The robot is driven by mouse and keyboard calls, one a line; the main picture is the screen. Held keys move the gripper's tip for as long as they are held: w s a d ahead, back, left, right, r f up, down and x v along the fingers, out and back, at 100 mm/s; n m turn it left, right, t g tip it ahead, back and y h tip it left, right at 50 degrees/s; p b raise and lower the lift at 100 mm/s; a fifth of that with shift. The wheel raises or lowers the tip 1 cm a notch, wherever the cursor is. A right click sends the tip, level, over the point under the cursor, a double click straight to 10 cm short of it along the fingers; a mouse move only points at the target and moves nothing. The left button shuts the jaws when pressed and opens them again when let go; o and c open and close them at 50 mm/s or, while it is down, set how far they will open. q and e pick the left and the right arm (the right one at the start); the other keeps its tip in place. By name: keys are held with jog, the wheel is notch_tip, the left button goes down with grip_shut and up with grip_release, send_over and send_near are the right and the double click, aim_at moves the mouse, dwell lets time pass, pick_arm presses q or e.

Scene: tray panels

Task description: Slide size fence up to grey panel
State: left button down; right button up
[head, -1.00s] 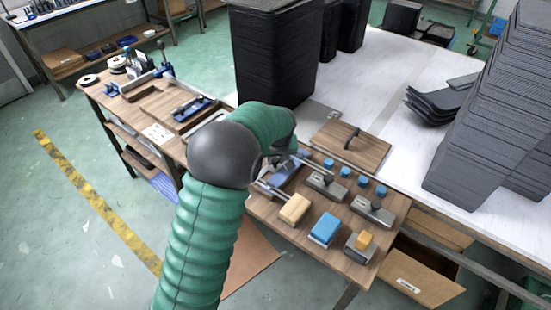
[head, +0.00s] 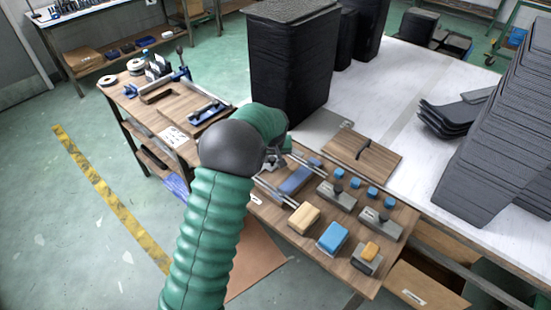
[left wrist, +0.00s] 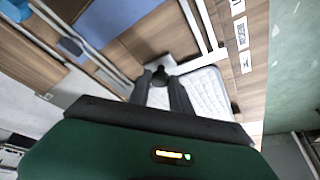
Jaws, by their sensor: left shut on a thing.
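My left gripper (head: 278,158) is over the far left part of the wooden board in the head view. In the left wrist view its two fingers (left wrist: 160,88) are shut around a dark knob (left wrist: 160,72) on a small grey block (left wrist: 178,65), which looks like the size fence. A light grey panel (left wrist: 213,88) with a patterned surface lies beside and below the block. The fingers hide part of both, so I cannot tell whether they touch. In the head view my arm hides the panel and the fence. My right gripper is not in view.
Thin metal rails and a long blue piece (head: 296,180) lie near the gripper. Wooden (head: 303,218), blue (head: 332,237) and yellow-topped (head: 367,254) blocks stand in front. Two knobbed grey blocks (head: 338,196) are to the right. Tall black stacks (head: 288,70) stand behind.

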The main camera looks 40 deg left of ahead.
pick_arm(q)
jog(key=c, duration=1.3)
grip_release()
jog(key=shift+w, duration=0.2)
jog(key=shift+c, duration=0.2)
jog(key=shift+o, duration=0.8)
jog(key=shift+a+f, duration=0.1)
jog(key=shift+a, duration=0.1)
jog(key=p+v, duration=0.1)
jog(key=v, duration=1.5)
jog(key=shift+r, duration=0.3)
jog(key=shift+s, duration=0.15)
